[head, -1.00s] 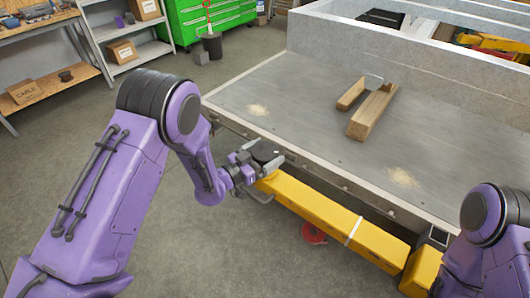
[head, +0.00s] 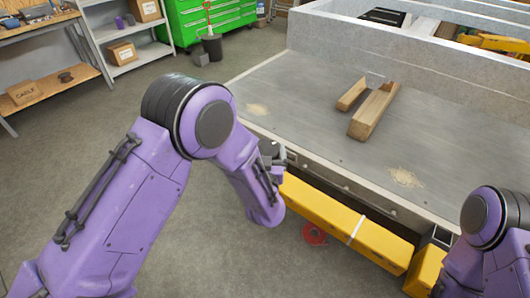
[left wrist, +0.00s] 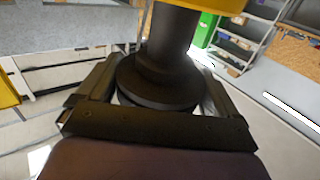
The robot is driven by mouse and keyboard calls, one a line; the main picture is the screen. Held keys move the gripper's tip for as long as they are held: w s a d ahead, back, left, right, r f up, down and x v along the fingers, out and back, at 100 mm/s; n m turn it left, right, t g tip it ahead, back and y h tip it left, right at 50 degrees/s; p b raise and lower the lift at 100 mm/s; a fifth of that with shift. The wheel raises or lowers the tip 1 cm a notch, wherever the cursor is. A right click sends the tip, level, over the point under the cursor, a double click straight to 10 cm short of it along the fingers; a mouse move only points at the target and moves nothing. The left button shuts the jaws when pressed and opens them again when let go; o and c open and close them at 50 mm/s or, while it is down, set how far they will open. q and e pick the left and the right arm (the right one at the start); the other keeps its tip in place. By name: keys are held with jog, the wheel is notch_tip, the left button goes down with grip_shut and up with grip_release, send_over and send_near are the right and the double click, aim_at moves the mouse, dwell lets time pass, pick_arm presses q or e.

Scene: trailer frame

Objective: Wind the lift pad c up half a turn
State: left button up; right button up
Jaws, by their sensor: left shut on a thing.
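The lift pad (left wrist: 158,82) is a dark round piece with a wide flange and a thick stem, below a yellow part (left wrist: 215,4) in the left wrist view. I cannot read a letter on it. My left gripper (left wrist: 158,100) has a finger on each side of the flange and is shut on it. In the head view the gripper (head: 268,152) is mostly hidden behind my purple forearm, at the left end of the yellow lift arm (head: 325,212). The pad is not clear there. My right gripper is out of the head view; only its arm shows.
The grey trailer deck (head: 310,115) lies just beyond the yellow arm, with a wooden block (head: 373,112) on it. A red round thing (head: 314,234) is on the floor below the arm. The floor at left is open, before shelves (head: 125,45) and a green cabinet (head: 212,18).

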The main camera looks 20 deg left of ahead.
pick_arm(q)
jog(key=shift+f+n+g+y, duration=0.1)
jog(key=shift+n+g+y, duration=0.3)
jog(key=shift+y, duration=0.5)
jog(key=o, duration=0.7)
